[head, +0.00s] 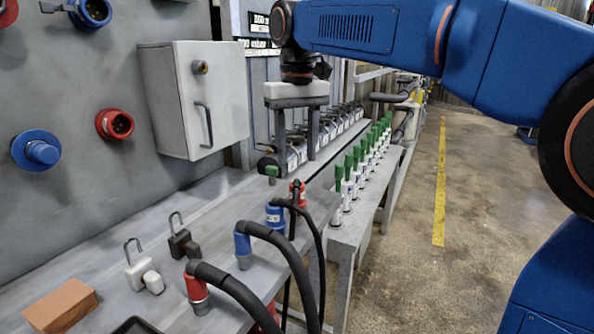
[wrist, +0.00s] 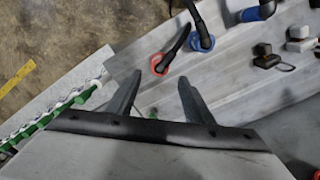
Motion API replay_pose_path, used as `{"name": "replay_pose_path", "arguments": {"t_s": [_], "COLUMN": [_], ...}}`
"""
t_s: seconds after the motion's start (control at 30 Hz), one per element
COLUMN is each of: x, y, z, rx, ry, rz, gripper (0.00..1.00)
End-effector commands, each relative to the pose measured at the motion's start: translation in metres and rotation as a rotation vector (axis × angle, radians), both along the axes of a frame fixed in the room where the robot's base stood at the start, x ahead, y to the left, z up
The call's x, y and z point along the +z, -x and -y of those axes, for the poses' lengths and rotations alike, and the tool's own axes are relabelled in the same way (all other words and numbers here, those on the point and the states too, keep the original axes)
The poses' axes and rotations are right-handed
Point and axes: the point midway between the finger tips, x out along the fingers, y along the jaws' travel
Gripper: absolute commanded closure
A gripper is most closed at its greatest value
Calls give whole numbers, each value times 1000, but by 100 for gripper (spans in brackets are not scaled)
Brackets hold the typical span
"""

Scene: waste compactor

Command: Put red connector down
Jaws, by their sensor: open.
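A red connector (head: 299,194) with a black cable stands on the grey bench near its far end. It also shows in the wrist view (wrist: 158,66), its red rim just beyond the gap between my fingertips. My gripper (head: 296,164) is open and empty, pointing down above this connector, with its fingers apart. The fingers also show in the wrist view (wrist: 159,78). Another red connector (head: 196,290) stands nearer the front of the bench, its black cable curving to the right.
Blue connectors (head: 275,216) (head: 243,251) with black cables stand between the red ones. Two padlocks (head: 140,273) (head: 182,243) and a brick (head: 62,304) lie left. Wall sockets (head: 115,124) and a grey box (head: 192,100) are behind. Several green-topped bottles (head: 357,175) line a side shelf.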

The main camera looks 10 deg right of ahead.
Motion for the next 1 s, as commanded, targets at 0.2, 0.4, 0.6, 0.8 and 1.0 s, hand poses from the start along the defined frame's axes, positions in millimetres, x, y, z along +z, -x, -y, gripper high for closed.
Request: {"name": "replay_pose_path", "arguments": {"t_s": [0.2,0.4,0.6,0.8,1.0], "x": [27,34,31,8,-33], "y": [0,0,5,34,76], "z": [0,0,9,54,105], "rx": [0,0,-9,-56,-114], "ry": [0,1,-4,-26,-47], "rz": [0,-2,8,61,134], "gripper": [53,53,53,53,53]}}
